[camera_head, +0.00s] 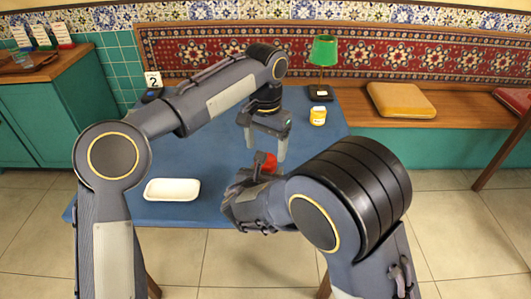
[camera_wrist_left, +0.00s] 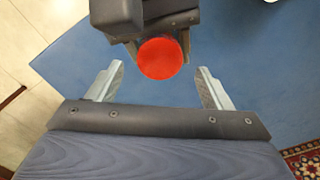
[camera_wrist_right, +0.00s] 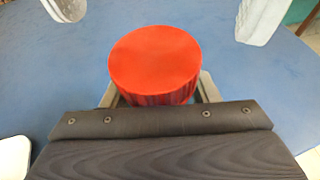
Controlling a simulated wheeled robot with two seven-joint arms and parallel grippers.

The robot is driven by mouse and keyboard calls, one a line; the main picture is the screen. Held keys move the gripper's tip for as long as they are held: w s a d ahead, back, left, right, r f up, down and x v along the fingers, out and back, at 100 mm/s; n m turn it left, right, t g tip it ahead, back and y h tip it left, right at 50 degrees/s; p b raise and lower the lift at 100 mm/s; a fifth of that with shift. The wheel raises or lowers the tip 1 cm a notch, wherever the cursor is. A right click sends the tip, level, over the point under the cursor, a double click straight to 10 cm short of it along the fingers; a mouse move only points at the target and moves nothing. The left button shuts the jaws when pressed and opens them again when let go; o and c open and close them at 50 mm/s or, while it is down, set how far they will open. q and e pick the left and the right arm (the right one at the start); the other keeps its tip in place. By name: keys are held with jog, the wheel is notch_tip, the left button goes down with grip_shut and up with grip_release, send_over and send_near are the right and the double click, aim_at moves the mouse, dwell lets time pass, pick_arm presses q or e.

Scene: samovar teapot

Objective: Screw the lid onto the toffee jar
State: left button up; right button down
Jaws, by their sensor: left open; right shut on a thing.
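A round red lid (camera_head: 268,162) with a ridged side is at my right gripper, above the blue table (camera_head: 215,160). My right gripper (camera_wrist_right: 158,95) is shut with the red piece between its fingers. The red top also shows in the left wrist view (camera_wrist_left: 164,58). What lies under it, including any jar body, is hidden. My left gripper (camera_head: 266,147) is open and empty, pointing down. Its fingers stand on either side of the red top, apart from it, in the left wrist view (camera_wrist_left: 159,72).
A white dish (camera_head: 172,189) lies on the table at the left. A small yellow-labelled jar (camera_head: 318,116) and a green-shaded lamp (camera_head: 323,52) stand at the back right. The table's middle left is clear.

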pick_arm(q)
jog(key=shift+r, duration=0.25)
jog(key=shift+r, duration=0.1)
jog(key=shift+c, duration=0.4)
notch_tip(320, 180, up, 3)
jog(key=n, duration=0.6)
jog(key=shift+r+n, duration=0.15)
jog(key=shift+n, duration=0.25)
notch_tip(320, 180, down, 8)
jog(key=shift+f, duration=0.1)
